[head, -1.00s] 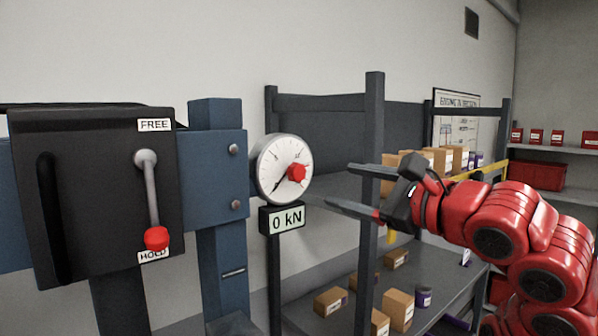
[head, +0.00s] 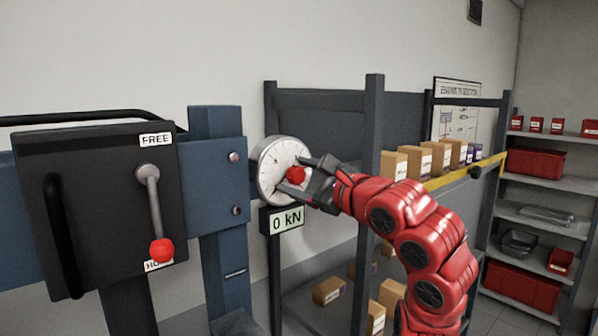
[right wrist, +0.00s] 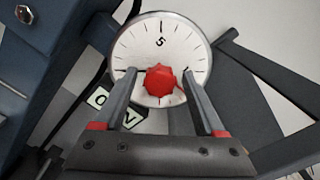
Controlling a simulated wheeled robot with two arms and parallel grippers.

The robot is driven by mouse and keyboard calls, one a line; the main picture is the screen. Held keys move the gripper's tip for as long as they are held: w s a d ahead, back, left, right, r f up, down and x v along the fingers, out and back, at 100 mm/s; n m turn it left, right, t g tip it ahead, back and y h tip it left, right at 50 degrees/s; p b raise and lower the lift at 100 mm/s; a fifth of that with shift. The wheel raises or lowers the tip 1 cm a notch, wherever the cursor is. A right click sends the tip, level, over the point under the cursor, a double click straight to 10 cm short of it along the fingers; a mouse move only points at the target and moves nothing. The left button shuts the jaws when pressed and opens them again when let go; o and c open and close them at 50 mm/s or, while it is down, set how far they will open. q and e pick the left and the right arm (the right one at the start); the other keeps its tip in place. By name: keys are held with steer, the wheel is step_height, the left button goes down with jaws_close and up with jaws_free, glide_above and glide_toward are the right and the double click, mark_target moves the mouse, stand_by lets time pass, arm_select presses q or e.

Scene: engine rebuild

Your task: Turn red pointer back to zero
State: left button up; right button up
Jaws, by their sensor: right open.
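The round white gauge (head: 268,165) hangs on the blue press frame, above a small display reading "0 kN" (head: 287,219). A red knob (head: 296,175) sits at the middle of its dial, and it also shows in the right wrist view (right wrist: 161,80). My right gripper (head: 296,176) is open, with its two fingers on either side of the knob. In the right wrist view the fingers (right wrist: 160,88) stand apart from the knob, with gaps on both sides. The pointer is mostly hidden by the knob and fingers. My left gripper is not in view.
A black lever box (head: 95,205) with a red-tipped lever (head: 162,249) near HOLD is at left. A grey shelf post (head: 371,130) stands just right of the gauge. Shelves with cardboard boxes (head: 394,166) and red bins (head: 535,162) are behind my right arm.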

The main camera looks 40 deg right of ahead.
steer(key=shift+c, duration=0.2)
jaws_close()
steer(key=shift+f, duration=0.1)
